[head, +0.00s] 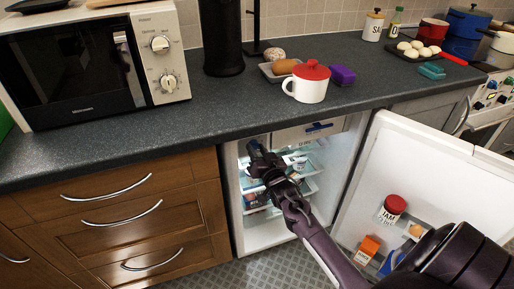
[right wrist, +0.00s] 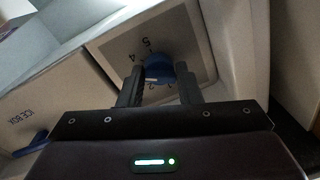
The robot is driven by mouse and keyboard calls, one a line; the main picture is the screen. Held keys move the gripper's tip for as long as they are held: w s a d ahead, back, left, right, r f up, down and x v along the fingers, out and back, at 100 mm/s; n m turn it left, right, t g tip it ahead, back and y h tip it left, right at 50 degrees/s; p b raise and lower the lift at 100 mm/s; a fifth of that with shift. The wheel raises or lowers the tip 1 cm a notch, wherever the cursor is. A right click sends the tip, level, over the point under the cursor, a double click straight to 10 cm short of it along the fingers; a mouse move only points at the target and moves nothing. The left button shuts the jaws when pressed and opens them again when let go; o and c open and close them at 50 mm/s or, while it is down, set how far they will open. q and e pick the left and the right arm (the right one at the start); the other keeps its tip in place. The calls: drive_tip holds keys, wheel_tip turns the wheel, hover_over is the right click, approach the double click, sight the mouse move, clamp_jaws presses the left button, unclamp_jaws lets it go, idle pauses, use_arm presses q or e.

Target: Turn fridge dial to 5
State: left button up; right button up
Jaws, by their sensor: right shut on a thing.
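The fridge (head: 240,225) stands open under the counter. My right gripper (head: 254,150) reaches into its upper left part and hides the dial in the head view. The dial's pointer is not clear. My left gripper is not in view.
The ice box (right wrist: 50,105), with a blue handle, is beside the dial plate. The open fridge door (head: 425,155) is at the right, holding a jam jar (head: 391,209) and cartons. Shelves with food lie below my gripper. The counter (head: 215,105) runs above.

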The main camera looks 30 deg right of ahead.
drive_tip(key=m+p, duration=0.2)
drive_tip(key=m, duration=0.4)
drive_tip(key=shift+d+h, duration=0.1)
drive_tip(key=shift+h, duration=0.2)
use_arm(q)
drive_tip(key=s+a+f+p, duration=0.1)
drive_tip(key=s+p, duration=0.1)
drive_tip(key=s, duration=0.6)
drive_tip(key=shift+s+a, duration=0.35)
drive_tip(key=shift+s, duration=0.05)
use_arm(e)
drive_tip(key=m, duration=0.6)
drive_tip(key=shift+h, duration=0.4)
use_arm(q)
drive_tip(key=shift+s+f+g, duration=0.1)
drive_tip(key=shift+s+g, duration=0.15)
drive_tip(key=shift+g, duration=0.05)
use_arm(e)
drive_tip(key=shift+f+m, duration=0.1)
drive_tip(key=shift+m, duration=0.2)
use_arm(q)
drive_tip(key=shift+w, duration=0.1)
use_arm(e)
drive_tip(key=o, duration=0.9)
drive_tip(key=shift+o, duration=0.2)
drive_tip(key=shift+s, duration=0.1)
